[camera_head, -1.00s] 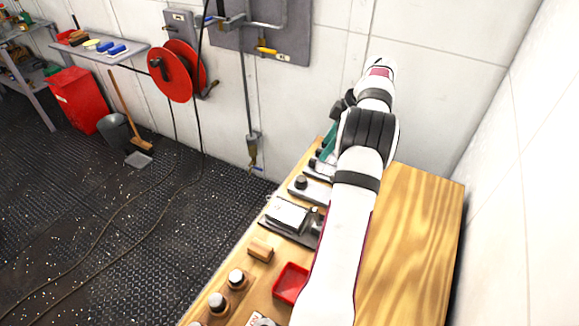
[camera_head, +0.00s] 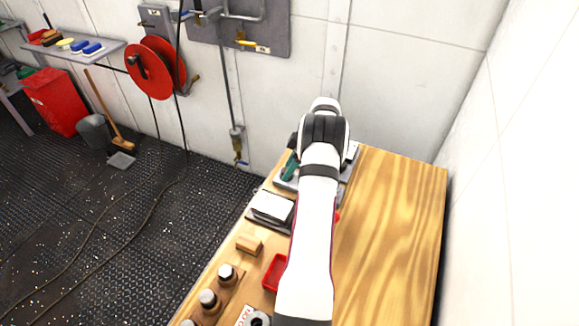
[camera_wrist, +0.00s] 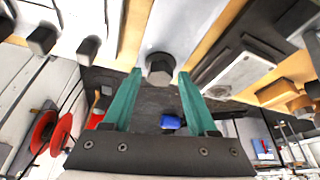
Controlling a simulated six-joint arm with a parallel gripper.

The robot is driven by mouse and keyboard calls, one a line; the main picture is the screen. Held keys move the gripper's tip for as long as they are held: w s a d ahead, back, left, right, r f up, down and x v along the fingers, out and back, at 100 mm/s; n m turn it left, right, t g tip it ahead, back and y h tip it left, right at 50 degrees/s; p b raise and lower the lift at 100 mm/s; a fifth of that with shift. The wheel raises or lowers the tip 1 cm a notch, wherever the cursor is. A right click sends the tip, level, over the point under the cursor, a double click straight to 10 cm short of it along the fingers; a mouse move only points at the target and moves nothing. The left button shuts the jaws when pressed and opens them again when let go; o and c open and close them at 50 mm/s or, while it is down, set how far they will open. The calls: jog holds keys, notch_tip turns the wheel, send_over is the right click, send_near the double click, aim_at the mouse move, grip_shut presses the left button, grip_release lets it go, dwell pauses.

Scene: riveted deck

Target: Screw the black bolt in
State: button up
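In the wrist view, my gripper (camera_wrist: 160,76) is open, its two teal fingers apart. A dark hex-headed bolt (camera_wrist: 160,68) on a pale metal plate (camera_wrist: 178,25) shows between the fingertips. A gap is visible on both sides of it, and I cannot tell how far in it is. More dark bolt heads, one of them here (camera_wrist: 88,48), stand on a white block to the left. In the head view, a teal finger (camera_head: 291,165) shows beside my arm over the far end of the bench. My arm hides most of the plates there.
The wooden bench (camera_head: 390,220) is bare on the right. A silver block on a dark base (camera_head: 271,207), a small wooden block (camera_head: 249,244), a red tray (camera_head: 272,274) and several round-topped pegs (camera_head: 208,299) line its left side. A wall stands behind and at right.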

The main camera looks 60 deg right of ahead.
grip_shut()
